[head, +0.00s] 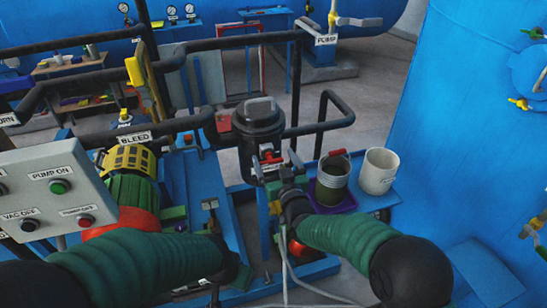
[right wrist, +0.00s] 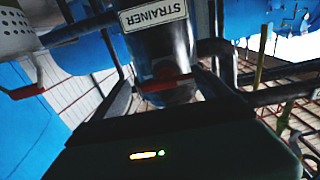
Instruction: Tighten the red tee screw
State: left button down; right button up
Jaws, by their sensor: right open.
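The red tee screw (head: 270,157) is on the front of the black strainer pot (head: 258,118), below its lid. In the right wrist view it shows as a red bar (right wrist: 165,82) under the STRAINER label (right wrist: 153,14). My right gripper (head: 275,167) is open just in front of the screw, with its dark fingers apart on either side of it in the wrist view. I cannot tell whether they touch it. My left gripper (head: 236,272) is low in the middle of the head view, dark and partly hidden by its arm.
A dark green pot (head: 333,180) with a red handle and a white bucket (head: 379,171) stand right of the strainer. Black pipes (head: 225,42) run behind and left. A control panel (head: 55,190) is at left; a large blue tank (head: 480,130) fills the right.

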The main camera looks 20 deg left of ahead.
jog(key=shift+a, duration=0.5)
jog(key=shift+a+f, duration=0.1)
jog(key=shift+a, duration=0.35)
jog(key=c, duration=0.4)
jog(key=shift+w+d, duration=0.15)
jog(key=shift+d, duration=0.2)
jog(key=c, duration=1)
jog(key=o, duration=1.1)
jog(key=shift+c, duration=0.2)
jog(key=o, duration=0.3)
jog(key=shift+s, duration=0.25)
pick_arm(q)
jog(key=shift+s+a, duration=0.1)
jog(key=shift+a, duration=0.25)
pick_arm(e)
jog(key=shift+o, duration=0.2)
jog(key=shift+w, duration=0.1)
